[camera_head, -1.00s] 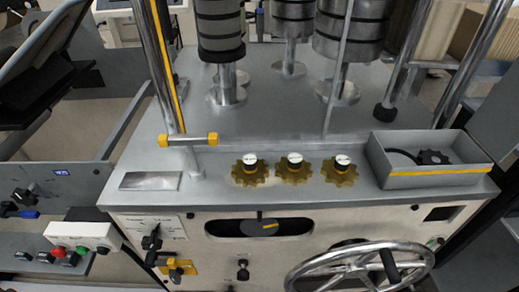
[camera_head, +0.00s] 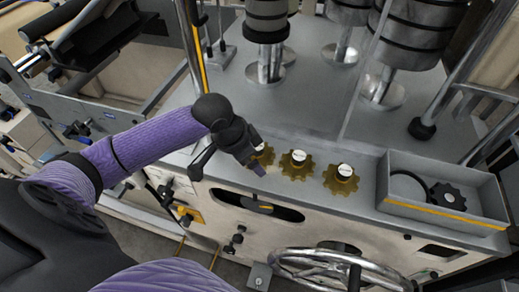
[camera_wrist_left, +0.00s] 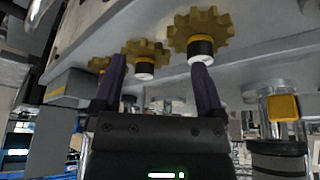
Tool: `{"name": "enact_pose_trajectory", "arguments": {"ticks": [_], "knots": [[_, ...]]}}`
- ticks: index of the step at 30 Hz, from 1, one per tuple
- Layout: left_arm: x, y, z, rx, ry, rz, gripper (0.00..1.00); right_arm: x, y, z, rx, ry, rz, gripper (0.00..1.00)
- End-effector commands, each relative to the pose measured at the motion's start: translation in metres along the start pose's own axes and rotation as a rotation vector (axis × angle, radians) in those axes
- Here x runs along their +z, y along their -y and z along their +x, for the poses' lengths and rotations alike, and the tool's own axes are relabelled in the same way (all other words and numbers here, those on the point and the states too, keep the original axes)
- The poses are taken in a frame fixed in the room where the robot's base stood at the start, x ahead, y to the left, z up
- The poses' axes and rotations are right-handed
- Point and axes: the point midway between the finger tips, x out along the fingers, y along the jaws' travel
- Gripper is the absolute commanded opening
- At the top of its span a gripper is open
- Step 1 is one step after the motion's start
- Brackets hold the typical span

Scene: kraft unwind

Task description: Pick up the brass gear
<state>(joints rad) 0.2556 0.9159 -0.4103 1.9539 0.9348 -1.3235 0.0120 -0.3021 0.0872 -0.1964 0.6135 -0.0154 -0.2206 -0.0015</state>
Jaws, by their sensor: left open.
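Three brass gears stand in a row along the front of the grey machine top, each with a white-topped centre. The left gear (camera_head: 265,153) is partly hidden by my left gripper (camera_head: 257,156); the middle gear (camera_head: 298,164) and right gear (camera_head: 341,179) show clearly. In the wrist view my left gripper (camera_wrist_left: 158,65) is open with nothing held. There the nearest gear (camera_wrist_left: 201,33) is large, by the right-hand finger, and the middle gear (camera_wrist_left: 145,57) shows beyond the gap between the fingers. The third gear (camera_wrist_left: 98,64) is partly behind the left-hand finger.
A grey tray (camera_head: 441,209) with a yellow stripe holds a dark gear (camera_head: 447,196) and a black ring, right of the row. Upright metal posts and banded rollers (camera_head: 415,35) stand behind. A handwheel (camera_head: 340,268) projects from the front panel below.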

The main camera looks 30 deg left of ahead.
Motion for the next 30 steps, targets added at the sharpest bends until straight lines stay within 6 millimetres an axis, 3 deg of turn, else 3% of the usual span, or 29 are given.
{"name": "enact_pose_trajectory", "arguments": {"ticks": [3,8,24,30], "knots": [[-0.011,0.033,-0.034,-0.024,-0.003,-0.029,0.91,-0.001,0.0,-0.003,0.0,-0.001,0.0,0.59],[-0.017,0.054,-0.057,-0.031,-0.011,-0.069,0.91,-0.001,0.0,-0.003,0.0,-0.002,-0.001,0.59],[-0.017,0.058,0.048,-0.027,-0.011,-0.074,0.91,0.003,-0.004,0.028,0.006,0.003,-0.004,0.59],[-0.018,0.058,0.061,-0.03,-0.011,-0.071,0.91,0.003,-0.004,0.03,0.006,0.003,-0.004,0.59]]}}
